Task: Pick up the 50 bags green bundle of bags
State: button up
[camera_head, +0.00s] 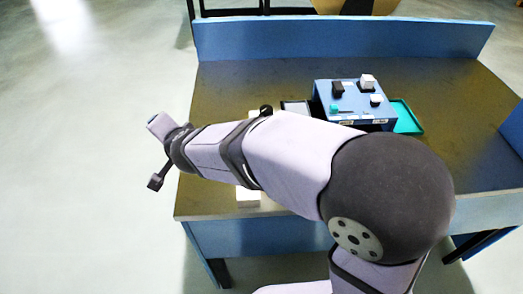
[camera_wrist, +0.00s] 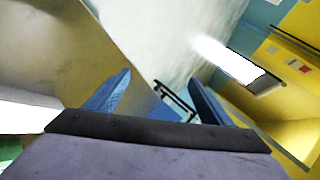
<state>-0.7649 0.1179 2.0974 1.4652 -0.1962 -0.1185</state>
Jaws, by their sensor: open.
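I cannot make out a bundle marked 50 bags in either view. A small green-teal item (camera_head: 337,108) lies on top of a blue box (camera_head: 355,117) on the table; it is too small to identify. A flat teal tray or sheet (camera_head: 407,118) shows at the box's right side. My gripper (camera_head: 158,126) is out past the table's left edge, far from the box. In the wrist view, my gripper (camera_wrist: 159,78) has its two blue fingers apart with nothing between them. My arm hides part of the table.
The box also bears a dark item (camera_head: 338,89) and white blocks (camera_head: 367,81). A white object (camera_head: 248,197) shows partly from under my arm at the table's front left. The table (camera_head: 450,95) has a blue back wall (camera_head: 340,38); its right side is mostly bare.

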jog(key=w+d+r+m+t+h, duration=0.25)
jog(key=w+d+r+h, duration=0.2)
jog(key=w+d, duration=0.3)
jog(key=d+f+m+h, duration=0.3)
jog(key=d+f+h, duration=0.15)
jog(key=d, duration=0.25)
jog(key=s+d+f+g+h, duration=0.2)
jog(key=d+h, duration=0.1)
jog(key=s+d+f+m+g+h+b, duration=0.1)
jog(key=s+d+f+g+h, duration=0.2)
jog(key=s+d+f+m+g+h+b, duration=0.1)
jog(key=s+d+f+g+h, duration=0.2)
jog(key=d+h, duration=0.1)
jog(key=shift+s+d+g, duration=0.1)
jog(key=shift+s+g, duration=0.1)
jog(key=shift+g, duration=0.05)
jog(key=shift+s+d+m+g+h, duration=0.15)
jog(key=shift+s+m+g+h, duration=0.2)
jog(key=shift+s, duration=0.3)
jog(key=shift+x, duration=0.8)
jog(key=shift+f+p+x, duration=0.15)
jog(key=shift+p+x, duration=0.55)
jog(key=shift+x, duration=0.75)
jog(key=shift+f+p+x, duration=0.1)
jog(key=shift+p+x, duration=0.6)
jog(key=shift+x, duration=0.8)
jog(key=shift+w, duration=0.1)
jog(key=c, duration=1.4)
